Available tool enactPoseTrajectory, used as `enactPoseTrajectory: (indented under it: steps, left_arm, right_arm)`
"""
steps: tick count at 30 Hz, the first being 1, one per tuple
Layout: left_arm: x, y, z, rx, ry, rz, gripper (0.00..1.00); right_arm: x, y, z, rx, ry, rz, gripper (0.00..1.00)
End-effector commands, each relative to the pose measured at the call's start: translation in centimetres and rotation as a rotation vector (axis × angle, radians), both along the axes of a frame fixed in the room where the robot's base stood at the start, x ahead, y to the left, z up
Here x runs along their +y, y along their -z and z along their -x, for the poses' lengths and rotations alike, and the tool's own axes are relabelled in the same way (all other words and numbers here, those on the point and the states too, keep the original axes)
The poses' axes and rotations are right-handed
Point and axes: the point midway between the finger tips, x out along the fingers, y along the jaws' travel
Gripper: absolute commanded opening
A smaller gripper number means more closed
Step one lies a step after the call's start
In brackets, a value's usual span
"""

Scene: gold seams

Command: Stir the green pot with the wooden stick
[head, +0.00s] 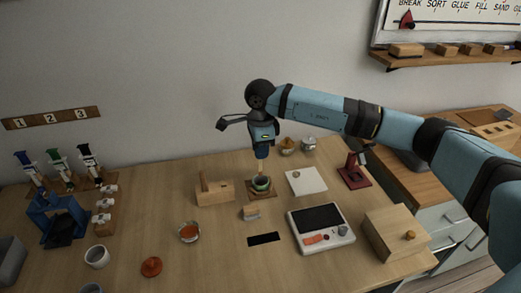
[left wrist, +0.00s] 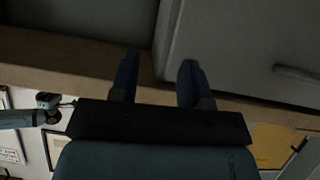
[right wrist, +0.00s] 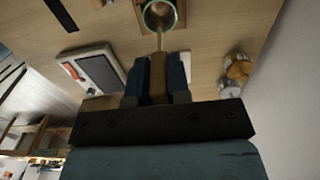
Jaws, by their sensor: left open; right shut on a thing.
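The green pot (head: 261,184) stands on a small brown mat on the wooden table; it also shows in the right wrist view (right wrist: 176,14). My right gripper (head: 262,152) is above the pot and points down. It is shut on the wooden stick, which shows in the right wrist view (right wrist: 159,42) between the fingers (right wrist: 158,78). The stick's thin end reaches down to the pot's opening; how deep it sits is hidden. My left gripper (left wrist: 155,82) is open and empty in the left wrist view, facing a table edge and grey drawer fronts. It is outside the head view.
A wooden block holder (head: 214,192) stands left of the pot and a white pad (head: 306,181) right of it. A scale (head: 321,228) and a wooden box (head: 396,232) are at the front right. A glass bowl (head: 189,232) is at the front left.

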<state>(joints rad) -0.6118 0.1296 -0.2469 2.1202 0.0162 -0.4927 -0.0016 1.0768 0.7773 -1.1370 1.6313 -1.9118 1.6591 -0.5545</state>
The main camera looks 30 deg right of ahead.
Motion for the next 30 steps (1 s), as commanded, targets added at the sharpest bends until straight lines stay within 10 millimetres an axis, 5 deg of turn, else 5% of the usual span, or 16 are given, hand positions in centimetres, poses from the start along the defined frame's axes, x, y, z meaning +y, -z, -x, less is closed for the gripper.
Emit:
enactPoseTrajectory:
  steps: [8, 22, 30]
  left_arm:
    - [0.0, -0.1, 0.0, 0.003, 0.0, -0.001, 0.43]
    - [0.0, -2.3, 0.0, 0.003, 0.0, -0.001, 0.43]
    - [0.0, -2.5, 0.0, 0.0, 0.0, 0.0, 0.43]
  right_arm:
    - [0.0, -0.4, 0.0, 0.0, 0.0, 0.0, 0.0]
    - [0.0, -4.8, 0.0, -0.001, 0.0, 0.0, 0.0]
    - [0.0, -4.9, 0.0, 0.0, 0.0, 0.0, 0.0]
